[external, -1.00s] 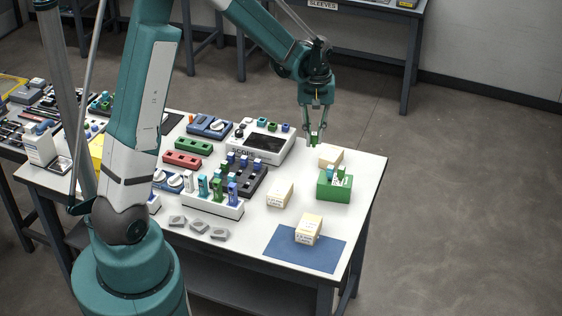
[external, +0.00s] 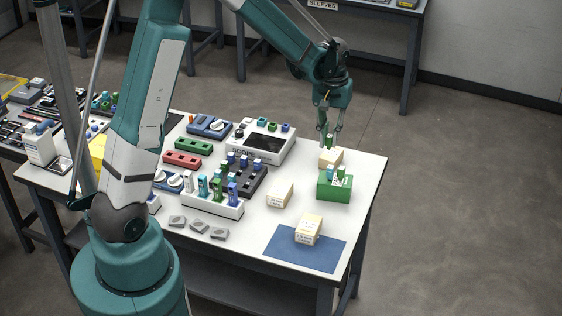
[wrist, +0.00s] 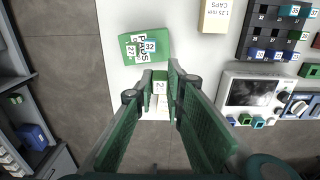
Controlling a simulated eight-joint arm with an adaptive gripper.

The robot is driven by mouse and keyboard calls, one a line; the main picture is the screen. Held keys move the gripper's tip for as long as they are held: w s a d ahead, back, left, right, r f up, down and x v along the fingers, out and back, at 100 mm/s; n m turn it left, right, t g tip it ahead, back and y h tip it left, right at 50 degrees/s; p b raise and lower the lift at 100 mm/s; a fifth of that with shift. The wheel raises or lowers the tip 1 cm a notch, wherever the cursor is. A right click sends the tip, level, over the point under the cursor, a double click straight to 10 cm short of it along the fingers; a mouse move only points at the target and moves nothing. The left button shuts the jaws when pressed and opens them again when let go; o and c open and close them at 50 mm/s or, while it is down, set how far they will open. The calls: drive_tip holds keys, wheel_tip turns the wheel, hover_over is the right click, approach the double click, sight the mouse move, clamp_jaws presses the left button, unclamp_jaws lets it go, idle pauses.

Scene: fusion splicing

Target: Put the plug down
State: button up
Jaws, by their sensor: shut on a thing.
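My gripper (external: 329,140) is shut on a small green plug (wrist: 160,86) with a white label. The plug also shows between the fingertips in the external view (external: 328,143). My gripper holds it above or just behind a cream box (external: 330,158) near the table's far right side; whether plug and box touch I cannot tell. A green box (external: 334,190) stands in front of that cream box, with a few small plugs in its top.
A cream caps box (external: 280,194) stands left of the green box. Another cream box (external: 308,228) sits on a blue mat (external: 285,248). The scope (external: 262,143), a dark plug rack (external: 245,178) and a white holder (external: 212,203) are farther left. White table is bare right of the green box.

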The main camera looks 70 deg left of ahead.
sight(330, 136)
drive_tip(key=shift+f, duration=2.6)
drive_tip(key=shift+f, duration=0.15)
drive_tip(key=shift+f, duration=1.75)
drive_tip(key=shift+f+b, duration=0.2)
drive_tip(key=shift+b, duration=0.15)
drive_tip(key=o, duration=0.8)
drive_tip(key=shift+r, duration=0.1)
drive_tip(key=shift+c, duration=0.2)
drive_tip(key=shift+r, duration=0.1)
drive_tip(key=shift+r+p, duration=0.45)
drive_tip(key=shift+r, duration=5.6)
